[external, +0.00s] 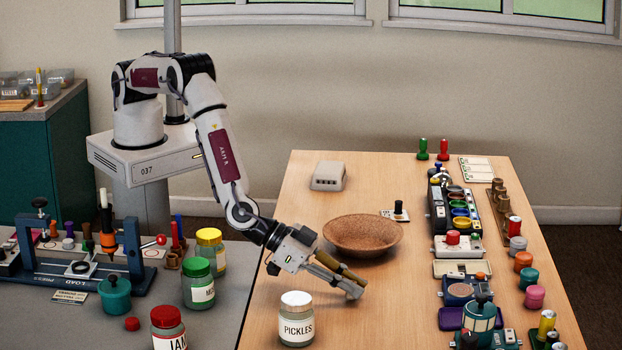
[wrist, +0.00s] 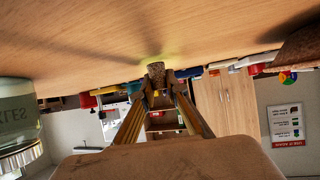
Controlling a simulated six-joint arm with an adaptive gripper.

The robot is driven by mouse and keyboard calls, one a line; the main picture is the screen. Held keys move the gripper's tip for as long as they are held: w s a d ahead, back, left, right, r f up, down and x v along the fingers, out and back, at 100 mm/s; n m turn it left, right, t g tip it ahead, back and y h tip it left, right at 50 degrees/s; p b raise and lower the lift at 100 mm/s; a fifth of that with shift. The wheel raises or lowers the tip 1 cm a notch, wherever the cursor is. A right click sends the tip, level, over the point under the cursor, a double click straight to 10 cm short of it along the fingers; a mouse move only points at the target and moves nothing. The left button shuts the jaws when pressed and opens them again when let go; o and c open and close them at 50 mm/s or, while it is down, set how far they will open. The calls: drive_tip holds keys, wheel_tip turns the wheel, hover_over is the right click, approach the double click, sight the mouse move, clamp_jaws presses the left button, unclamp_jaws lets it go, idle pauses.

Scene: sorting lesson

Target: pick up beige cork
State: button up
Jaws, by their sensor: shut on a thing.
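The beige cork (wrist: 156,70) shows in the wrist view as a short speckled piece between my fingertips. My gripper (wrist: 158,88) is shut on it, with a finger on either side. In the external view my gripper (external: 354,284) is tilted low over the wooden table, right of the pickles jar and in front of the brown bowl. The cork cannot be made out there. I cannot tell whether the cork touches the table.
The pickles jar (external: 296,320) stands close to the left of my gripper. The brown bowl (external: 362,240) sits behind it. A row of stamps, pots and small devices lines the table's right side. The table just right of my gripper is clear.

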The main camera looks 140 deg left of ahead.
drive_tip(key=shift+r, duration=4.65)
